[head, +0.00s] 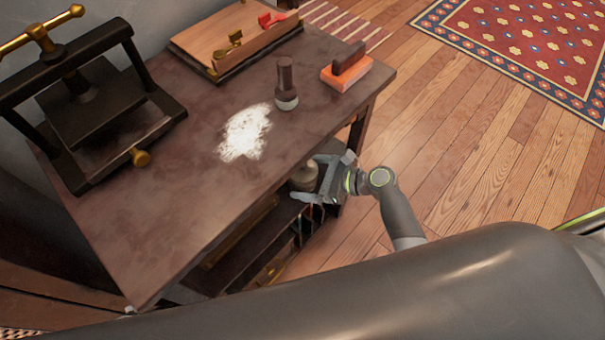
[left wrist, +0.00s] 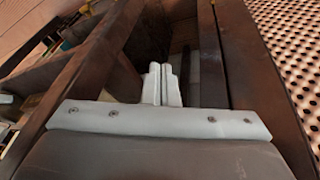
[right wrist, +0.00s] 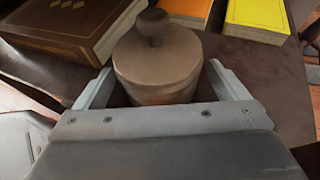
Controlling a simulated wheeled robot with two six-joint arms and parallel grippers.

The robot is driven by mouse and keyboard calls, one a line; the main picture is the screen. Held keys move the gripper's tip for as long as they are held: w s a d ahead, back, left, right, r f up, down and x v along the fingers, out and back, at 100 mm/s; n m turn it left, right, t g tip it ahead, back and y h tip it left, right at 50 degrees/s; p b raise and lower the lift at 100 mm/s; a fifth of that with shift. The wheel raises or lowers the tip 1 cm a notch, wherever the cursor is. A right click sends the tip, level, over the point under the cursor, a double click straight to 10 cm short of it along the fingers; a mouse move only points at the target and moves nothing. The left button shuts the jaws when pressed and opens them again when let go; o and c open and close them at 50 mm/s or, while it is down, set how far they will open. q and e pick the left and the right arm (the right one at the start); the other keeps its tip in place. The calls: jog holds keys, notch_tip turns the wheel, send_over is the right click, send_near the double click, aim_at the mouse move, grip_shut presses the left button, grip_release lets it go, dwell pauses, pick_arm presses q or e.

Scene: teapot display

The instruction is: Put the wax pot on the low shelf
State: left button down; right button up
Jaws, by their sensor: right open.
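The wax pot (right wrist: 158,62) is a round brown pot with a flat lid and a knob. In the right wrist view it stands upright on the dark low shelf (right wrist: 265,62), between the spread fingers of my right gripper (right wrist: 158,82). In the head view the pot (head: 303,177) shows partly under the tabletop edge, behind my open right gripper (head: 318,182). Its base is hidden. In the left wrist view my left gripper (left wrist: 162,84) has its fingers together, with nothing seen between them, beside dark wooden beams.
Near the pot lie a brown book (right wrist: 70,25), an orange book (right wrist: 186,10) and a yellow book (right wrist: 257,13). The tabletop (head: 185,215) above bears a black press (head: 90,105), a white powder patch (head: 244,133), a dark-handled stamp (head: 286,85) and an orange block (head: 346,72).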

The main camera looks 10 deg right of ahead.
pick_arm(q)
jog(key=f, duration=0.1)
jog(key=f+p, duration=0.1)
jog(key=f+g, duration=0.1)
jog(key=shift+s+a+y+p, duration=0.3)
jog(key=shift+s+a+p, duration=0.1)
pick_arm(e)
jog(key=v, duration=1)
jog(key=shift+s, duration=0.1)
jog(key=s+f+n+g+h, duration=0.3)
jog(key=s+f+n+h, duration=0.15)
jog(key=s+n, duration=0.65)
jog(key=s+d+f+n+g+h, duration=0.1)
jog(key=s+d+n+h, duration=0.5)
jog(key=s+n, duration=0.3)
jog(key=n, duration=0.3)
jog(key=shift+s+f+g, duration=0.2)
jog(key=shift+s+g, duration=0.1)
jog(key=shift+g, duration=0.1)
pick_arm(q)
jog(key=shift+s, duration=0.1)
